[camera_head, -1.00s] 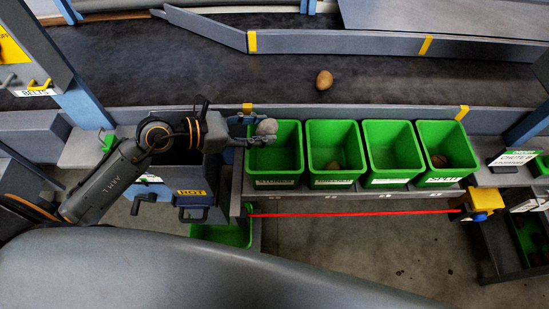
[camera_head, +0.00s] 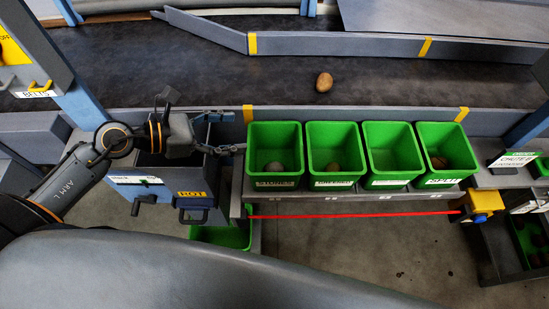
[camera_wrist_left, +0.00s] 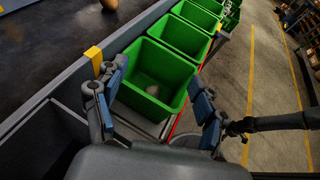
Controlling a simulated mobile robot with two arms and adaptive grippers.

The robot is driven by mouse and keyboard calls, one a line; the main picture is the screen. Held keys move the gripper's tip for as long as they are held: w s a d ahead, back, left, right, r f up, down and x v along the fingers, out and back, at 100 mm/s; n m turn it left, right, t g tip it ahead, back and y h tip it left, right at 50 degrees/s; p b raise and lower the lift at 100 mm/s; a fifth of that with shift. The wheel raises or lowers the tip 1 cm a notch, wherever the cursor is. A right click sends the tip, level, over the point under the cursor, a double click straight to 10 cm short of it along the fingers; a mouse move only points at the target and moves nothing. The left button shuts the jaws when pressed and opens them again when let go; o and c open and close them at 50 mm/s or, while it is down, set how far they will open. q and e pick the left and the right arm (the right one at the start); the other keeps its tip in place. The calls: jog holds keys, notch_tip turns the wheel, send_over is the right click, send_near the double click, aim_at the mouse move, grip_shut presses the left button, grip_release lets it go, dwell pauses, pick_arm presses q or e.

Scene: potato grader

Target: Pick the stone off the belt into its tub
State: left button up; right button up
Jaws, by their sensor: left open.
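The grey stone (camera_head: 274,167) lies on the floor of the leftmost green tub (camera_head: 274,183), which is labelled for stones. In the left wrist view the stone (camera_wrist_left: 152,90) shows as a pale lump inside the tub (camera_wrist_left: 172,66). My left gripper (camera_head: 226,133) is open and empty, just left of that tub. In the left wrist view my left gripper (camera_wrist_left: 158,75) has its fingers spread, with the tub seen between them. My right gripper is not in view.
A brown potato (camera_head: 324,81) lies on the dark belt (camera_head: 200,75). Further green tubs (camera_head: 390,183) stand in a row to the right, some holding items. A bin marked ROT (camera_head: 194,193) is below my left gripper. A red cord (camera_head: 350,214) runs along the front.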

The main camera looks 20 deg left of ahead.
pick_arm(q)
jog(key=shift+v, duration=2.5)
